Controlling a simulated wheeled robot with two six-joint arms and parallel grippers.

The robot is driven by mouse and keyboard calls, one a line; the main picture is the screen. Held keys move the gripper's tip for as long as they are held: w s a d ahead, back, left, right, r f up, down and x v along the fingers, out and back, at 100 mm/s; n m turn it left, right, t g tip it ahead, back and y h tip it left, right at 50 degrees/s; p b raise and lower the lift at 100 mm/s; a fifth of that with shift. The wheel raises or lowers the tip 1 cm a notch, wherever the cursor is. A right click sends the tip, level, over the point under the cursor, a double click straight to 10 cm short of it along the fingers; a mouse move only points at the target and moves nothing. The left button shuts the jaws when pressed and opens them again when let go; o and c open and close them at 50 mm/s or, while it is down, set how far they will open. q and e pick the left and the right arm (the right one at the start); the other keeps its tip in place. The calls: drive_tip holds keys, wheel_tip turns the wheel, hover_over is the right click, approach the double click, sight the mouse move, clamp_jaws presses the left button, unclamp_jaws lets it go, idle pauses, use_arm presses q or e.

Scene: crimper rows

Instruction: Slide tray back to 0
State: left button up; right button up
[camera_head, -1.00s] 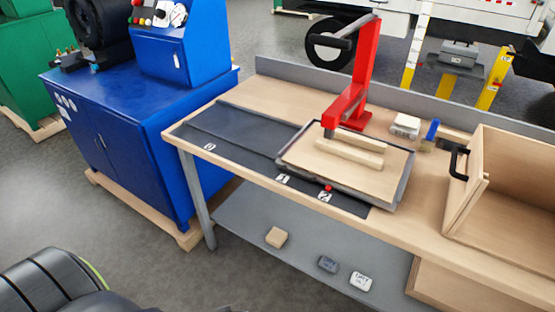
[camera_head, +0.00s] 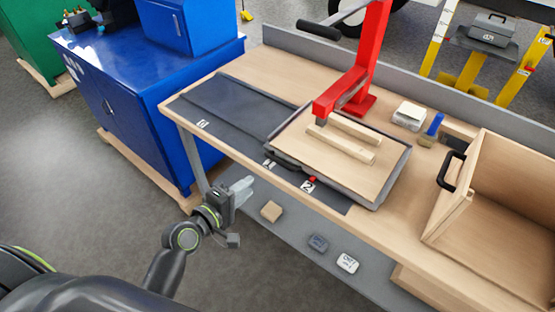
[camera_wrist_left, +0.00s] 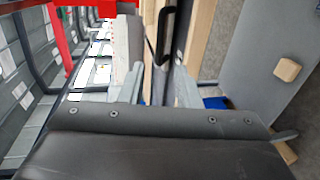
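The dark-rimmed tray (camera_head: 376,203) sits on the right part of the dark track (camera_head: 232,124), beside the marks 1 and 2, under the red press (camera_head: 350,85). A red dot shows by mark 2 (camera_head: 308,186). A dark handle (camera_head: 284,160) shows at the tray's left front corner. Two pale wooden bars (camera_head: 342,142) lie on the tray. The track by mark 0 (camera_head: 202,124) is bare. My left gripper (camera_head: 245,187) is in front of the bench edge, short of the tray. In the left wrist view its fingers (camera_wrist_left: 155,80) are apart, with nothing visibly held. My right gripper is out of view.
A wooden box (camera_head: 480,215) with a black handle stands at the bench's right. A small pale block (camera_head: 409,115) and a blue-handled brush (camera_head: 432,130) lie behind the tray. A lower shelf holds small blocks (camera_head: 271,211). A blue cabinet (camera_head: 150,110) stands left.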

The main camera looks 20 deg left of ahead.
sight(280, 161)
use_arm(q)
drive_tip(key=p+x, duration=0.1)
drive_tip(key=x, duration=1.4)
drive_tip(key=shift+c, duration=0.2)
clamp_jaws()
